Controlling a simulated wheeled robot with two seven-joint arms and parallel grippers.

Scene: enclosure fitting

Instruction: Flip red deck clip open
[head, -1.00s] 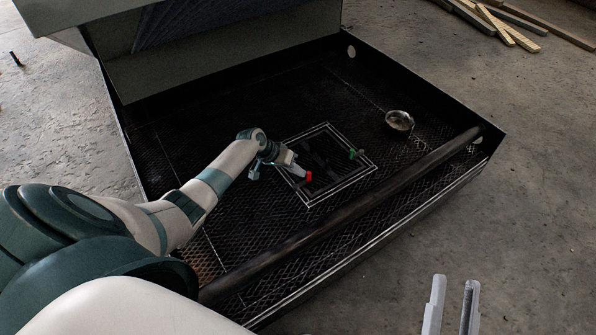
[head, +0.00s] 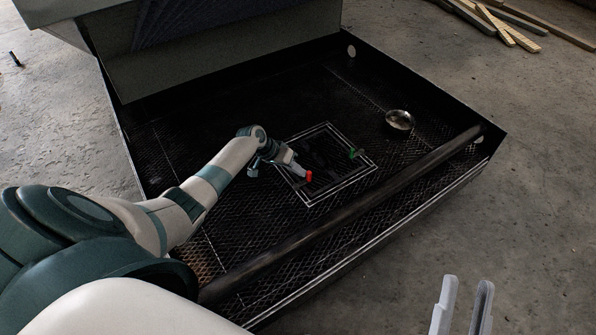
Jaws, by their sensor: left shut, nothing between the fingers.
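The red deck clip (head: 309,176) is a small red piece at the left side of a white-outlined square panel (head: 345,183) on the dark mesh deck. My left gripper (head: 303,173) is shut and empty, with its tips right at the red clip; I cannot tell whether they touch it. The tips partly hide the clip, and its exact position is too small to make out. A green clip (head: 355,153) sits at the panel's right side. My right gripper (head: 462,309) is at the bottom right, away from the deck, with its two fingers apart and nothing between them.
The dark enclosure's deck (head: 240,130) has a thick dark bar (head: 350,216) across its front. A small round metal bowl (head: 400,119) stands right of the panel. A raised grey lid (head: 230,50) is at the back. Wooden planks (head: 497,24) lie on the concrete floor.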

